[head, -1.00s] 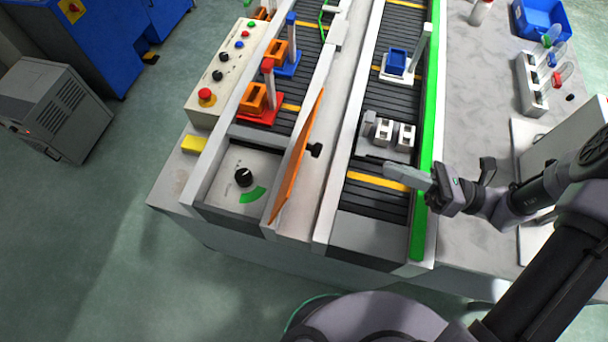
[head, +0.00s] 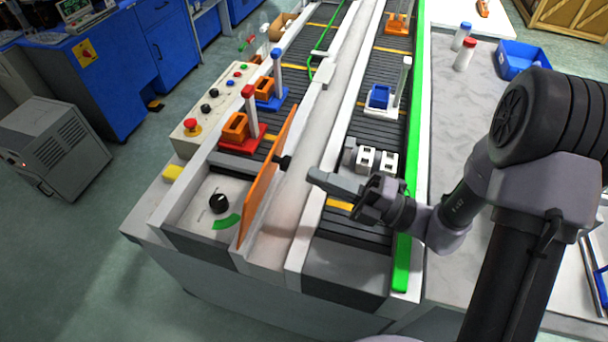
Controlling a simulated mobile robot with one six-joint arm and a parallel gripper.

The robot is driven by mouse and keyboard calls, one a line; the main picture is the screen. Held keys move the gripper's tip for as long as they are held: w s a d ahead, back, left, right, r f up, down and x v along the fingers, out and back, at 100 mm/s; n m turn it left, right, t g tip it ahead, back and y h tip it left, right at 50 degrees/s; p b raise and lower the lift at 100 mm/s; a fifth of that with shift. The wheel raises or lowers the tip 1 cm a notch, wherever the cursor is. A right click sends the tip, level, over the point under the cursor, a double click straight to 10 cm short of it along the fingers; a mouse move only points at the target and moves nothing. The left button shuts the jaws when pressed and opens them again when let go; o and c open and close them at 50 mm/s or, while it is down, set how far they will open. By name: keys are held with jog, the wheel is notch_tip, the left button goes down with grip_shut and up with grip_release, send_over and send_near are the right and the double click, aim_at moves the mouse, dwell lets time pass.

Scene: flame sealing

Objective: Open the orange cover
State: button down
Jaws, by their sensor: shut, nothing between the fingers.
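The orange cover (head: 266,182) stands upright along the right side of the dial panel, seen nearly edge-on. It is open, and the black dial (head: 219,203) and green arc mark (head: 228,222) are exposed. A black knob (head: 284,161) sticks out from the cover's right face. My gripper (head: 316,177) is shut and empty. It is just right of the knob, above the pale divider between the two conveyors, and appears apart from the cover. The cover's left face is mostly hidden.
The right conveyor holds a fixture with white blocks (head: 375,160) just beyond my gripper and a blue holder (head: 379,96). A red stand with an orange holder (head: 235,127) is behind the panel. A control box with a red button (head: 193,126) is at left.

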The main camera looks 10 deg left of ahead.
aim_at(285, 160)
jog(key=x, duration=0.3)
jog(key=shift+a+b, duration=0.25)
jog(key=shift+b, duration=0.1)
jog(key=r+p, duration=0.1)
jog(key=p, duration=0.1)
jog(key=a+r+p, duration=0.1)
jog(key=p, duration=0.1)
jog(key=shift+h+p, duration=0.3)
jog(key=shift+p, duration=0.1)
jog(key=shift+w+a+r+p, duration=0.15)
jog(key=shift+a+p, duration=0.2)
jog(key=shift+p, duration=0.55)
jog(key=shift+a+r+g+h+p, duration=0.1)
jog(key=shift+a+g+h+p, duration=0.2)
jog(key=shift+a+p, duration=0.65)
jog(key=shift+a, duration=0.2)
jog(key=shift+d, duration=0.2)
